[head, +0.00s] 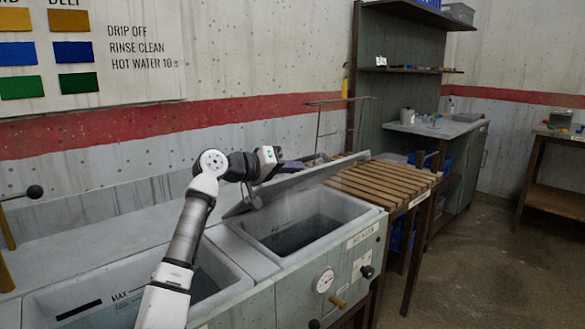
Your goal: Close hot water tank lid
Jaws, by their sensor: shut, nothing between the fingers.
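The hot water tank (268,238) is the right-hand basin, with a label reading "HOT WATER" on its front edge. Its inside shows dark. The grey lid (325,173) is hinged at the back and stands part open, tilted over the rear of the tank. A bracket-like grey piece (251,196) shows near the lid's left end. My gripper (298,165) is shut and empty at the lid's upper edge, pointing right. Whether its fingers touch the lid cannot be told. My arm reaches over from the front left.
A second basin (112,285) marked "MAX" lies to the left, partly behind my arm. A wooden slatted rack (385,184) adjoins the tank on the right. A dial (325,280) and knobs are on the tank's front. Free floor (470,270) lies at the right.

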